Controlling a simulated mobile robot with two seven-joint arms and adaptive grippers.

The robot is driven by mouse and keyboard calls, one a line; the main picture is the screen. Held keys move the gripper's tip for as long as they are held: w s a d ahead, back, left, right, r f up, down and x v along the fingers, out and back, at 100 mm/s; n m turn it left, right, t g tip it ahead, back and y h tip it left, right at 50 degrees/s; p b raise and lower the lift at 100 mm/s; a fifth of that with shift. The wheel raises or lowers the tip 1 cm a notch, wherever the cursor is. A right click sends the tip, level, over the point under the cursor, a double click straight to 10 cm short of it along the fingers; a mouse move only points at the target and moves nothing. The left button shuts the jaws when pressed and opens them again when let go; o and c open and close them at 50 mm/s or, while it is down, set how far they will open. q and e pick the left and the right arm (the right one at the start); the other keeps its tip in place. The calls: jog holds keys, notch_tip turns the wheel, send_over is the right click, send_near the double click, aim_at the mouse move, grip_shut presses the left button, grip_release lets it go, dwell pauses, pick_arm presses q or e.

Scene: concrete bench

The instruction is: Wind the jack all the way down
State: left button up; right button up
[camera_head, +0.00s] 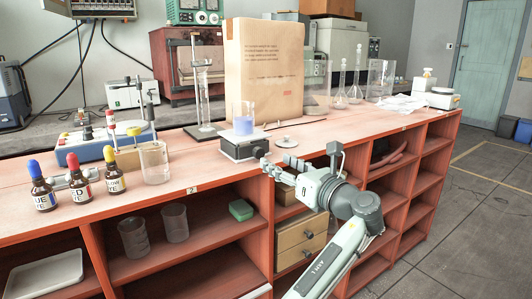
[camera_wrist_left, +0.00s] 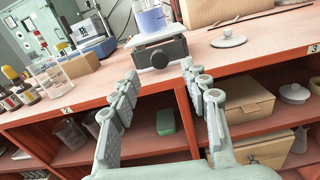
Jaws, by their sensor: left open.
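The jack (camera_head: 240,149) is a low lab jack with a pale top plate and a dark body, standing near the front edge of the bench. It also shows in the left wrist view (camera_wrist_left: 150,42). Its dark round knob (camera_wrist_left: 159,60) faces my gripper. A beaker of blue liquid (camera_head: 243,122) stands on the top plate. My left gripper (camera_head: 277,166) is open and empty, just in front of the jack. In the left wrist view its spread fingers (camera_wrist_left: 160,72) point at the knob, which shows between and beyond the tips. My right gripper is not in view.
A white lid (camera_head: 287,142) with a small handle lies right of the jack. A tall paper bag (camera_head: 265,70) stands behind it. Dropper bottles (camera_head: 78,184) and a beaker (camera_head: 154,162) stand to the left. Shelves with drawers (camera_head: 300,240) lie below the bench edge.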

aim_at(261, 153)
pick_arm(q)
jog(key=shift+x, duration=3.05)
grip_shut()
